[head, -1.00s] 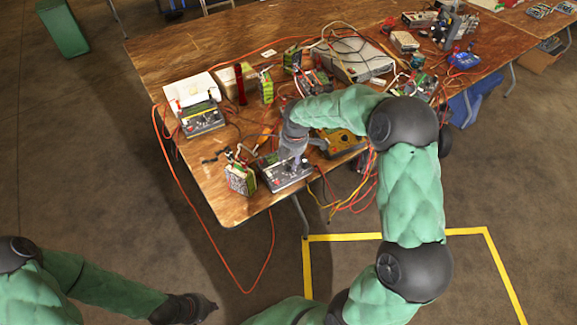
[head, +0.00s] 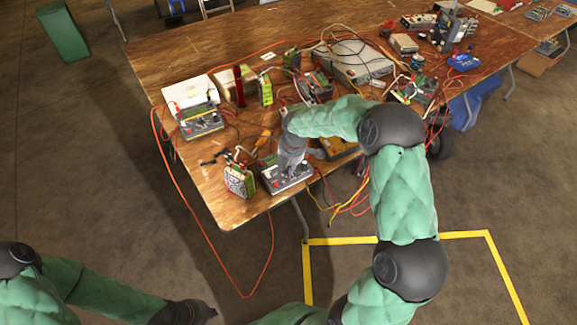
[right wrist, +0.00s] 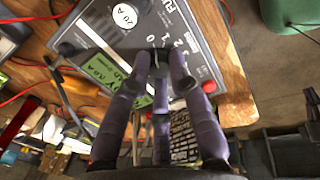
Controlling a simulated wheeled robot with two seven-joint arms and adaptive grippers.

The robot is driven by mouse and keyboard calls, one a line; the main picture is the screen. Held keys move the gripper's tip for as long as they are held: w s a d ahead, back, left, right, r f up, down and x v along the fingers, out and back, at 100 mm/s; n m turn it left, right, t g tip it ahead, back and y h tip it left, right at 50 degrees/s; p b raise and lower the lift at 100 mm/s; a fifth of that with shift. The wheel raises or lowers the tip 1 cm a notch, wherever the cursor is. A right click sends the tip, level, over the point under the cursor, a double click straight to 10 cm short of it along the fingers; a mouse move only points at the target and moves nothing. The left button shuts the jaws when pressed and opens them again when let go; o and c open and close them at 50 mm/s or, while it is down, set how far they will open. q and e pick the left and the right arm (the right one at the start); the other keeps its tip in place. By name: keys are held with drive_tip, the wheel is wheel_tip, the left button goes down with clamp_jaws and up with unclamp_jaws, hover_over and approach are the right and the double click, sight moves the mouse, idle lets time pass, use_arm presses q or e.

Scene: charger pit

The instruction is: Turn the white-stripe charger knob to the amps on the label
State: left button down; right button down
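The grey charger (head: 288,178) sits near the table's front corner, with a red button on its face. My right gripper (head: 288,168) reaches down onto this face. In the right wrist view its fingertips (right wrist: 160,62) close in around a dark knob (right wrist: 157,50) with a thin pale line; the fingers hide most of it.
A green-and-white battery (head: 239,181) stands just left of the charger. Another charger (head: 200,121) is farther left, and a yellow device (head: 336,146) lies right behind my arm. Orange cables (head: 176,195) hang off the table edge. Open floor lies in front.

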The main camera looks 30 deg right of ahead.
drive_tip(key=shift+m, duration=0.3)
drive_tip(key=shift+m+p, duration=0.4)
drive_tip(key=shift+m, duration=0.5)
drive_tip(key=m, duration=0.2)
drive_tip(key=shift+m+p, duration=0.3)
drive_tip(key=m, duration=0.2)
drive_tip(key=shift+m, duration=0.4)
drive_tip(key=m, duration=0.3)
drive_tip(key=shift+m, duration=0.3)
drive_tip(key=m, duration=0.6)
drive_tip(key=m+b, duration=0.1)
drive_tip(key=m, duration=0.5)
drive_tip(key=shift+m, duration=0.3)
